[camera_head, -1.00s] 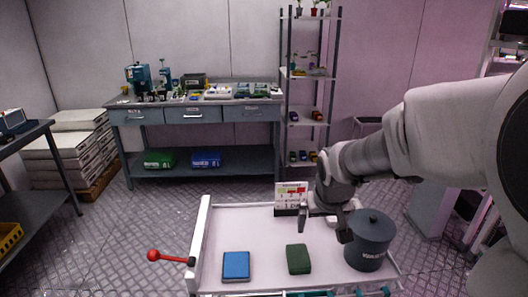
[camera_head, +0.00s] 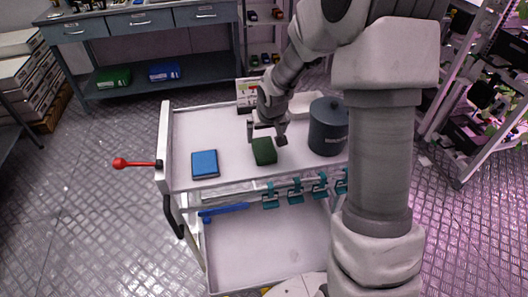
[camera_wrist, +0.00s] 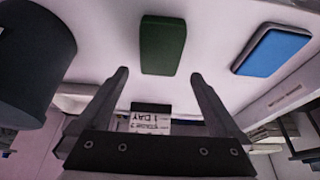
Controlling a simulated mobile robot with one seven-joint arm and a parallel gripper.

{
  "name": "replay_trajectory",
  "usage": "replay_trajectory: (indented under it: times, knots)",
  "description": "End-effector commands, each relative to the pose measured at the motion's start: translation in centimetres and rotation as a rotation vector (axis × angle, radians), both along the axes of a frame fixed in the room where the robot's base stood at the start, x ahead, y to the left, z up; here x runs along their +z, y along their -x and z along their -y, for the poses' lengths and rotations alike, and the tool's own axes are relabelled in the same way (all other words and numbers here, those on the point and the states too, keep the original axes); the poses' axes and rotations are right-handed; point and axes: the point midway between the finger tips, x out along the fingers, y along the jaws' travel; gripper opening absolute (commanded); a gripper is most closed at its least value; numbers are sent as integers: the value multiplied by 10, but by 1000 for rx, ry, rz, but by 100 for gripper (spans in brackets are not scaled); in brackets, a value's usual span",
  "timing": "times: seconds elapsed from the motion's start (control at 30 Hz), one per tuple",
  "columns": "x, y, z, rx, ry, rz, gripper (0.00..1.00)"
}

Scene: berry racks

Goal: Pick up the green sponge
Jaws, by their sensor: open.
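The green sponge (camera_head: 264,152) lies on the white cart top (camera_head: 225,181), between a blue sponge and a dark pot. It also shows in the wrist view (camera_wrist: 163,45), just beyond my fingertips and roughly centred between them. My gripper (camera_head: 267,133) is at the sponge's far side in the head view, its fingers apart with nothing between them. In the wrist view my gripper (camera_wrist: 158,76) is open and apart from the sponge. The exact height of the fingers above the cart is hard to tell.
The blue sponge (camera_head: 205,164) lies to the left. The dark lidded pot (camera_head: 327,127) stands close on the right. A small sign (camera_head: 247,95) stands at the cart's back. A red-knobbed lever (camera_head: 120,163) sticks out left. Teal clips (camera_head: 295,192) line the front edge.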

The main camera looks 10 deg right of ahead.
Motion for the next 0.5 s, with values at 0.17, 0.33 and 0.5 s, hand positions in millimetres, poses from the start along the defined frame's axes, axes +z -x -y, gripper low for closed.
replay_trajectory:
  times: [0.17,0.33,0.5]
  knots:
    - [-12,-5,0,-2,-1,0,100]
    - [-29,-12,-1,0,-1,-2,100]
    - [-51,-21,0,-1,0,-2,100]
